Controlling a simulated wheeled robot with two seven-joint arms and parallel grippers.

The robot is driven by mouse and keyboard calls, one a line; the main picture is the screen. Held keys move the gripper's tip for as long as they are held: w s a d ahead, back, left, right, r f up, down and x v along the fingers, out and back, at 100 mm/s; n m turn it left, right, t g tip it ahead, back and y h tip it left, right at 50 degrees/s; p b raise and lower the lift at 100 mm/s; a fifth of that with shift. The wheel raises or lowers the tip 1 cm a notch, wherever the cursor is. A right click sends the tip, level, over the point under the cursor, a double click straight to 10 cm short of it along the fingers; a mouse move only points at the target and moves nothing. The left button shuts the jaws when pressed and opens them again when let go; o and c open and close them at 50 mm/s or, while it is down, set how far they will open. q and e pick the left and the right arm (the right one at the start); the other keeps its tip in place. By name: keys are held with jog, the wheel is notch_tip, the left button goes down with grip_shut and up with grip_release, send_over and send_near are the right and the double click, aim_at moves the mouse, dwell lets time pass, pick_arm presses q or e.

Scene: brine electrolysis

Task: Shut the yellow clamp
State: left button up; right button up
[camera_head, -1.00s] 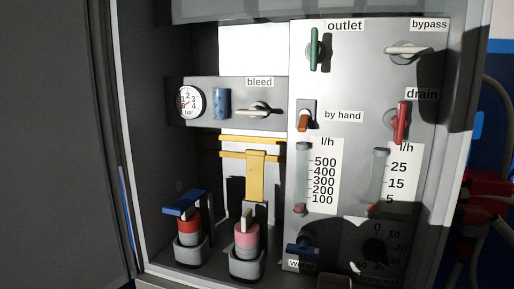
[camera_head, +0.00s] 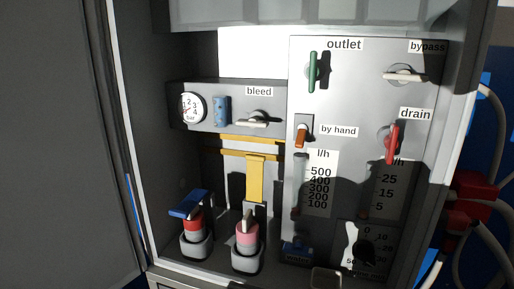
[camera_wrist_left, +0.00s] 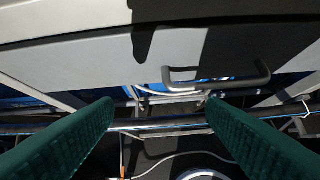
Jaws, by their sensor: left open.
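The yellow clamp (camera_head: 256,178) stands in the lower middle of the cabinet in the head view. Its yellow lever points up, above a pink and grey part (camera_head: 247,236) in a grey cup. Yellow bars (camera_head: 250,146) cross behind its top. My left gripper (camera_wrist_left: 160,125) shows only in the left wrist view, its two green fingers wide apart with nothing between them. It faces a grey panel with a dark handle (camera_wrist_left: 216,76), and the clamp is not in that view. My right gripper is in no view.
A blue-levered clamp (camera_head: 188,204) on a red part stands left of the yellow one. Right is a panel with a green outlet handle (camera_head: 313,72), red drain handle (camera_head: 392,142) and white bypass handle (camera_head: 405,76). The open cabinet door (camera_head: 60,140) fills the left.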

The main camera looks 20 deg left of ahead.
pick_arm(q)
jog(key=w+r+t, duration=0.4)
jog(key=w+r, duration=0.5)
jog(key=r, duration=0.5)
jog(key=n+t, duration=0.1)
jog(key=t, duration=0.5)
send_near(254, 158)
jog(key=w, duration=0.1)
jog(key=w+p, duration=0.4)
jog(key=w, duration=0.7)
jog(key=shift+d+r, duration=0.1)
jog(key=shift+d, duration=0.05)
